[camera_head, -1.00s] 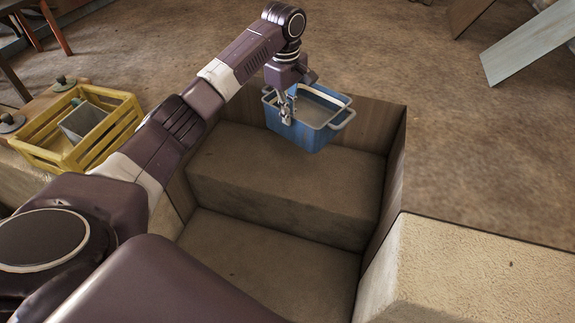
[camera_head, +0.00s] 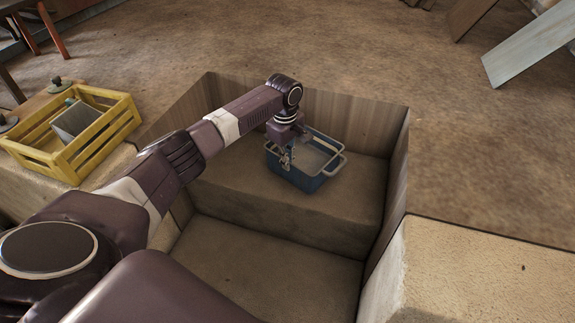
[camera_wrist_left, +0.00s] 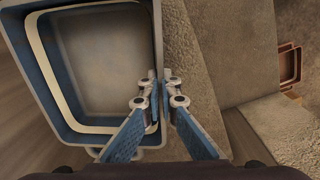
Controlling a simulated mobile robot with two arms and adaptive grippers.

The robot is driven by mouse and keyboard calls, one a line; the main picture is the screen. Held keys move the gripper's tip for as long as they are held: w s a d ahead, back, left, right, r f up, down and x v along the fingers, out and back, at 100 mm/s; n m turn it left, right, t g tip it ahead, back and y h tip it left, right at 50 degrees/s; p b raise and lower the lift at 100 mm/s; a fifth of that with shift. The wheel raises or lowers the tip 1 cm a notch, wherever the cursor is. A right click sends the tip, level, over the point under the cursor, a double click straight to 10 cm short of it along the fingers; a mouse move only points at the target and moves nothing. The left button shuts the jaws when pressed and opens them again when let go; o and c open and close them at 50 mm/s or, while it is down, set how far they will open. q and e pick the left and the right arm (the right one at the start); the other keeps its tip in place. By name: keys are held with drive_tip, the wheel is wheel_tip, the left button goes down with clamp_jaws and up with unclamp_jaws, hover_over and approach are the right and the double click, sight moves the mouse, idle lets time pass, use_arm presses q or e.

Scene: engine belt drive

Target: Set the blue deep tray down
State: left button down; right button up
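The blue deep tray (camera_head: 304,163) has pale handles and is down inside the sunken wooden-walled pit, at the upper step (camera_head: 250,196). It looks level, and I cannot tell for sure whether its base touches the step. My left gripper (camera_head: 287,161) is at the tray's left side. In the left wrist view the gripper (camera_wrist_left: 160,100) has its fingers closed on the rim of the tray (camera_wrist_left: 100,55), which looks empty. My right gripper is not in view.
A yellow slatted crate (camera_head: 75,158) holding a grey box (camera_head: 75,122) stands left of the pit. Wooden walls (camera_head: 345,115) enclose the back and right of the step. A lower floor (camera_head: 270,265) lies nearer me, and a pale block (camera_head: 480,270) stands at the right.

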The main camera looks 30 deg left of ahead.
use_arm(q)
drive_tip(key=shift+f, duration=0.35)
drive_tip(key=c, duration=2.7)
unclamp_jaws()
drive_tip(key=shift+f, duration=0.1)
drive_tip(key=o, duration=0.5)
drive_tip(key=shift+o, duration=0.2)
